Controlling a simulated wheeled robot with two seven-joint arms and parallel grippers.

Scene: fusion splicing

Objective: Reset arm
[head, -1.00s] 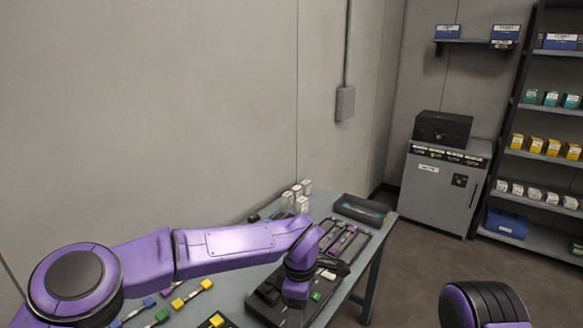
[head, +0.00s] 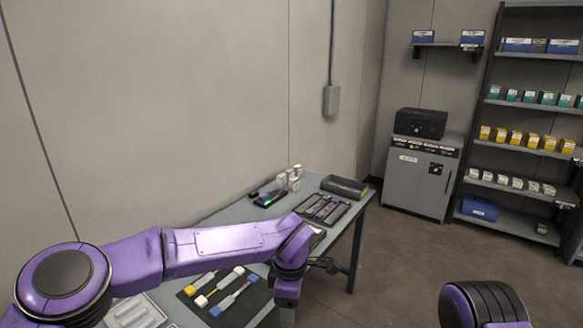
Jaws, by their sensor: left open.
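My left arm reaches in from the left, across the front of the work table. Its wrist is bent down near the table's right edge. My left gripper (head: 324,264) is dark and small past the wrist, beside the table edge. It looks empty, with its jaws apart, though the wrist partly hides it. Only a rounded purple and black part of my right arm (head: 484,306) shows at the bottom right. My right gripper is out of the picture.
The grey table (head: 222,216) holds a dark mat (head: 236,309) with coloured tools, a black device (head: 268,198), white bottles (head: 289,180), a slotted tray (head: 322,209) and a dark case (head: 344,187). A cabinet (head: 418,180) and shelves (head: 520,158) stand behind. Floor right of the table is clear.

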